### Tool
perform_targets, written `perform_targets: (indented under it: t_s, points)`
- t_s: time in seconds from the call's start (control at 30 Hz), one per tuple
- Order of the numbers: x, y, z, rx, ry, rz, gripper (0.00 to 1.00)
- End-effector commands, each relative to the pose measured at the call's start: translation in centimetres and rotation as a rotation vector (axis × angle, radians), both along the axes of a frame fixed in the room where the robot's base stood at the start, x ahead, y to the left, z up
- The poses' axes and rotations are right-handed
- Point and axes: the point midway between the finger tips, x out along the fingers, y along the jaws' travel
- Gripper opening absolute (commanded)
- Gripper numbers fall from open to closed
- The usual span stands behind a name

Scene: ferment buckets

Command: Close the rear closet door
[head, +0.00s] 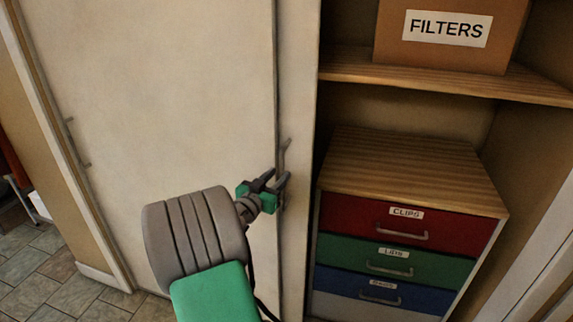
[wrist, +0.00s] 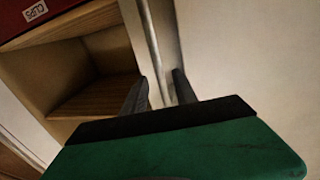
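The closet has pale door panels. A wide panel (head: 170,110) covers the left part. At its right edge, a narrow strip of what looks like the rear door (head: 299,80) shows, with the right side of the closet open. A grey vertical bar handle (head: 284,152) stands at this seam. My gripper (head: 275,182) is at the lower part of the handle, partly hiding it. In the wrist view, the two dark fingers (wrist: 159,88) are apart, with a pale door edge between and beyond them. I cannot tell whether they touch the handle.
The open side holds a FILTERS box (head: 448,30) on a wooden shelf (head: 440,80) and a drawer unit (head: 415,170) with red, green and blue drawers. Another handle (head: 76,143) is on the wide panel's left. Tiled floor (head: 40,270) lies at lower left.

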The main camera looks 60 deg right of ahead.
Motion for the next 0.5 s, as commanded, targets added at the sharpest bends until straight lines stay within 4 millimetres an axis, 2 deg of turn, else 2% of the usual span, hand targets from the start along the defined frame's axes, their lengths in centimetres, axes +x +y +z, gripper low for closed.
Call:
perform_targets:
  t_s: [0.2, 0.3, 0.5]
  points:
    - [-0.4, -4.3, 0.3, 0.002, -0.001, -0.004, 0.34]
    - [-0.3, -5.7, 0.3, 0.003, -0.001, -0.003, 0.34]
    - [-0.2, -6.4, 0.0, 0.003, 0.0, 0.001, 0.34]
